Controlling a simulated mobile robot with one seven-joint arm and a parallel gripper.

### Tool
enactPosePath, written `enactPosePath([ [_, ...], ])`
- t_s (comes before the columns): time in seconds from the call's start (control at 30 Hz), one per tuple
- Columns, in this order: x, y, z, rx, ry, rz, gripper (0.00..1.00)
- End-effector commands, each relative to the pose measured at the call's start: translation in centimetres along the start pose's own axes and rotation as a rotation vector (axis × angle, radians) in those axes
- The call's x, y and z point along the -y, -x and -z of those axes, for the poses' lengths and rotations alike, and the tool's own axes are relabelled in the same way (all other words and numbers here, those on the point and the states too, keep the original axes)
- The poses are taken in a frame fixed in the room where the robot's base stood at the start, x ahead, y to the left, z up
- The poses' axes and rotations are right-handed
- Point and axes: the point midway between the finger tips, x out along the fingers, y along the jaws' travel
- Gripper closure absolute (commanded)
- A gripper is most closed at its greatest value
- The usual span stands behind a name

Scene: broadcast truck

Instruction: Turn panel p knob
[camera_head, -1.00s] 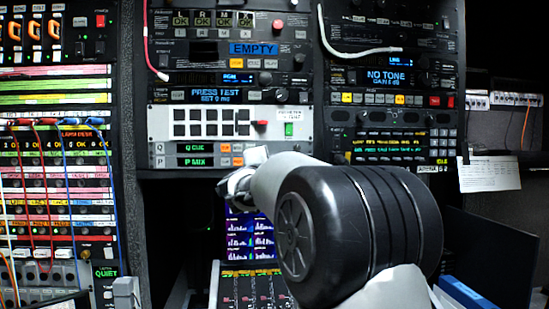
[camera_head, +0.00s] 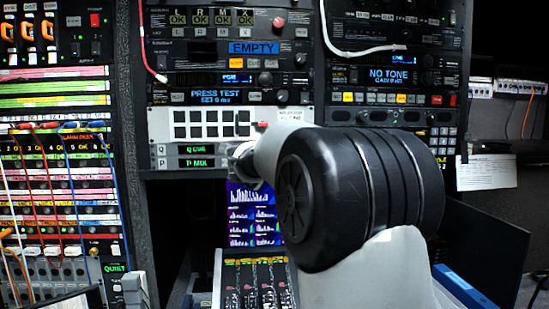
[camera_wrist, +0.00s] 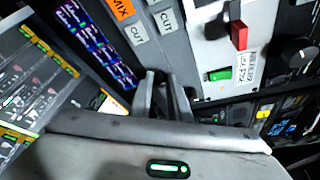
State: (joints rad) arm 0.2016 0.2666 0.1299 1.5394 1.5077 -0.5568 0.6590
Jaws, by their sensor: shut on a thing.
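Panel P (camera_head: 196,163) is the lower thin strip in the rack, with a green lit display. The similar Q strip (camera_head: 196,149) lies just above it. My gripper (camera_head: 243,160) is at the right part of these strips and covers it. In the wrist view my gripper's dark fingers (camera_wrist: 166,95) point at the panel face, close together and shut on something. The panel P knob is hidden at the fingertips, so its turn cannot be seen. An orange MIX button (camera_wrist: 121,8) and a pale CUT button (camera_wrist: 166,20) are beside the fingers.
A panel with black square keys (camera_head: 212,124) is above the strips. A meter screen (camera_head: 250,210) and a mixer (camera_head: 255,285) lie below. Patch cables (camera_head: 70,170) hang at left.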

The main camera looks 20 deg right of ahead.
Motion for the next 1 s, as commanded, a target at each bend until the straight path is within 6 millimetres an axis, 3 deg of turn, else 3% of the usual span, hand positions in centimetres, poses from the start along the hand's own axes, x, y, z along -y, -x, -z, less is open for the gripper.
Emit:
enactPosePath([
  [0.63,0.1,0.0,0.0,-0.001,-0.046,-0.018,1.0],
  [0.67,0.1,0.0,0.0,-0.001,-0.046,-0.018,0.8],
  [0.77,0.1,0.0,0.01,-0.001,-0.046,-0.018,0.65],
  [1.0,0.08,0.0,0.01,-0.001,-0.045,-0.019,0.65],
])
